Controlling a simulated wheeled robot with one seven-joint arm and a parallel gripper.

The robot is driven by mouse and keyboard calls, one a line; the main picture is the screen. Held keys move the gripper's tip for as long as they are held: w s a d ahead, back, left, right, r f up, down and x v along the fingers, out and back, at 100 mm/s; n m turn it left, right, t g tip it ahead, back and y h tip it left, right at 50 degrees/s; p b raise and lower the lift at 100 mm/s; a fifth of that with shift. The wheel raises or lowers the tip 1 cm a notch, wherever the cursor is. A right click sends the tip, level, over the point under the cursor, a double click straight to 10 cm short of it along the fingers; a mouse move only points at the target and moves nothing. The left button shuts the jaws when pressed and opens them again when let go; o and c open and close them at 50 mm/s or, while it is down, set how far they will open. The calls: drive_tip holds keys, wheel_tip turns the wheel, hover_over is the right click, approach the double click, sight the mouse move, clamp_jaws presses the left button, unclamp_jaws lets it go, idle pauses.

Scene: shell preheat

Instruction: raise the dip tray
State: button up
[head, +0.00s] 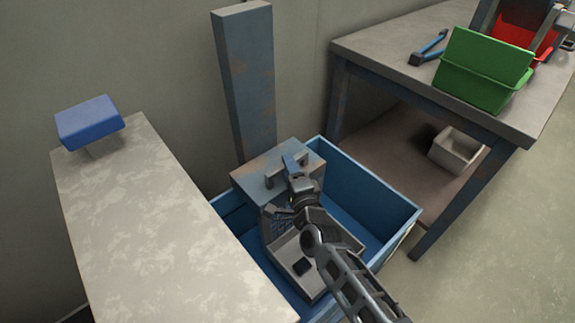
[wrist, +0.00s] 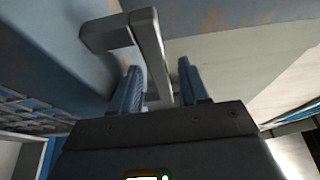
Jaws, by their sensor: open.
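The dip tray (head: 283,252) is a pale grey tray low inside a blue tank (head: 390,205). A worn blue-grey carriage block (head: 250,178) stands beside it at the foot of an upright column (head: 247,85). A grey bracket handle (head: 270,180) is on the block; it also shows large in the wrist view (wrist: 152,55). My gripper (wrist: 160,78) is open, with its two blue fingers on either side of the handle's bar. I cannot tell whether they touch it. In the head view my arm covers part of the tray.
A pale worktop (head: 140,220) with a blue block (head: 88,122) on it lies to the left. A metal table (head: 385,45) on the right carries a green bin (head: 483,72), a red bin (head: 525,30) and a blue-handled tool (head: 430,48). A white box (head: 457,150) sits on its lower shelf.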

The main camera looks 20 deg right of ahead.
drive_tip(key=shift+w+d, duration=0.1)
drive_tip(key=shift+w, duration=0.8)
drive_tip(key=shift+c, duration=0.2)
clamp_jaws()
